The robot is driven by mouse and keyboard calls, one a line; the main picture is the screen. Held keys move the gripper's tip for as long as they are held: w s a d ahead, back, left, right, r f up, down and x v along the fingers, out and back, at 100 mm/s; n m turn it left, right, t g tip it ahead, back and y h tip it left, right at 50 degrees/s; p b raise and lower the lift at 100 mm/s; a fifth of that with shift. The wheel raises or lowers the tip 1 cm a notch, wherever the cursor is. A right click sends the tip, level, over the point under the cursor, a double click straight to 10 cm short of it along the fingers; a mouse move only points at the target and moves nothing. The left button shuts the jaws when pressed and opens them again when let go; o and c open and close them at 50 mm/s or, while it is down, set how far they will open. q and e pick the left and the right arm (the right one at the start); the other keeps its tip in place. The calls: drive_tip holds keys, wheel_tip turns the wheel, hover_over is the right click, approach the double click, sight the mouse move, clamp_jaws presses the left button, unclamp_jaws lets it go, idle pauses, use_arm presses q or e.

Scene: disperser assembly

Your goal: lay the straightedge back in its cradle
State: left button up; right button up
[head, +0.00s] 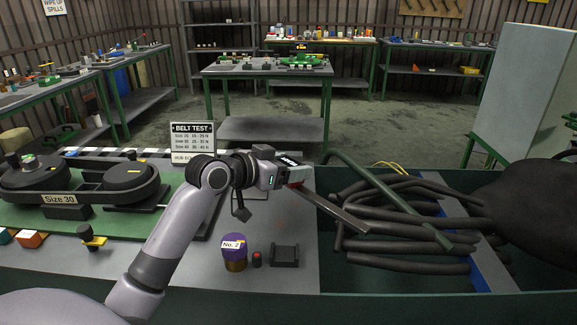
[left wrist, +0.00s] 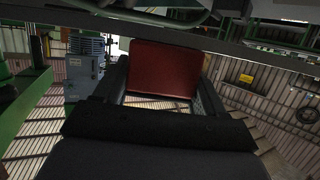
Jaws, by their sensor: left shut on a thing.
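My left gripper (head: 292,176) is shut on the straightedge (head: 335,210), a long thin grey bar with a red grip part. The bar slopes down to the right, its far end over the green bin of dark hoses. In the left wrist view the red part (left wrist: 163,70) sits between the fingers. A small dark holder with raised ends (head: 285,256), which looks like the cradle, stands empty on the grey bench top below the gripper. My right gripper cannot be made out in either view.
A purple-topped "No. 2" pot (head: 234,252) and a small red-topped piece (head: 257,259) stand left of the holder. The Size 30 belt rig (head: 85,190) fills the left. The green-walled bin (head: 410,306) holds several hoses and a green bar. A large dark shape (head: 530,205) blocks the right.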

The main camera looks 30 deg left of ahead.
use_arm(q)
drive_tip(key=shift+r, duration=0.15)
drive_tip(key=shift+f, duration=0.5)
drive_tip(key=shift+f, duration=0.1)
drive_tip(key=o, duration=1.5)
drive_tip(key=shift+f, duration=0.1)
drive_tip(key=shift+s+r, duration=0.1)
drive_tip(key=shift+r, duration=0.65)
drive_tip(key=b+v, duration=0.1)
drive_tip(key=v, duration=1)
drive_tip(key=shift+s+a, duration=0.15)
drive_tip(key=shift+s, duration=0.25)
